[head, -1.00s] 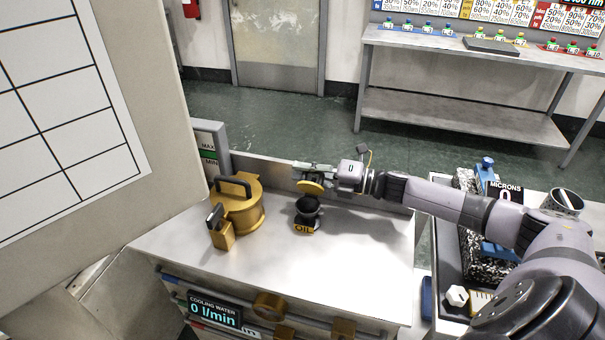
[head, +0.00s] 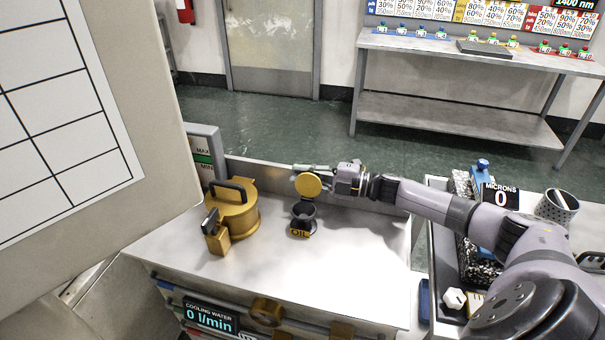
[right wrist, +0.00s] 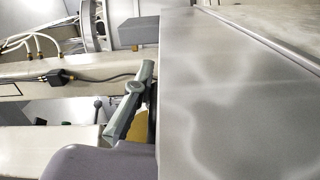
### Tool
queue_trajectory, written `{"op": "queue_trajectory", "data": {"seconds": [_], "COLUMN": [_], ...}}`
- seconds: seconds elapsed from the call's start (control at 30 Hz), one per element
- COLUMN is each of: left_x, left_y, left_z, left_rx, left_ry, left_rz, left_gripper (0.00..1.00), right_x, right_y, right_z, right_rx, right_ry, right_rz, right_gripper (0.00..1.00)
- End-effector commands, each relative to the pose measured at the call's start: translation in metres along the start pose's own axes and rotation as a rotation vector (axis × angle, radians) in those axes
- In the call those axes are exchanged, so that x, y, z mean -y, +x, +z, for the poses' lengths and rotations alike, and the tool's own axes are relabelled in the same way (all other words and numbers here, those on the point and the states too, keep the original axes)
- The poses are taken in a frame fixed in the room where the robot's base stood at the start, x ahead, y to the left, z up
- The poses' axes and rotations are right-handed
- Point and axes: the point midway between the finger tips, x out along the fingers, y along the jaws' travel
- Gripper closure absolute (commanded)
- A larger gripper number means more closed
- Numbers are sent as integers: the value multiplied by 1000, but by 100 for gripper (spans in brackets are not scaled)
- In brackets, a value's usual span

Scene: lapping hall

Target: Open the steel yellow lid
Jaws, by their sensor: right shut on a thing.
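The round yellow lid (head: 308,185) stands tilted up above the dark oil filler cup (head: 303,213), which has an OIL label in front. The cup's mouth is uncovered. My right gripper (head: 314,169) reaches in from the right and is shut on the lid near its upper edge. In the right wrist view a grey-green finger (right wrist: 130,104) shows with a sliver of yellow lid (right wrist: 144,128) beside it; most of the lid is hidden there. My left gripper is not in view.
A gold canister (head: 234,214) with a black handle stands left of the cup, a gold block in front of it. A low back wall (head: 262,175) runs behind. The steel top (head: 340,270) is clear in front and right. A large panel (head: 120,130) fills the left.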

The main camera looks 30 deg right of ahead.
Motion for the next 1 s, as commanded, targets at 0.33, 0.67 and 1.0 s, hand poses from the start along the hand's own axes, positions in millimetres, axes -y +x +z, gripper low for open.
{"op": "queue_trajectory", "data": {"seconds": [0.33,0.67,1.0], "left_x": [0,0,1], "left_y": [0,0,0], "left_z": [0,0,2], "left_rx": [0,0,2], "left_ry": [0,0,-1], "left_rz": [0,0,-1], "left_gripper": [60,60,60], "right_x": [-7,-5,-5], "right_y": [1,1,0], "right_z": [-1,0,0], "right_rx": [-6,-2,0], "right_ry": [4,3,2], "right_rz": [12,9,5], "right_gripper": [100,69,69]}}
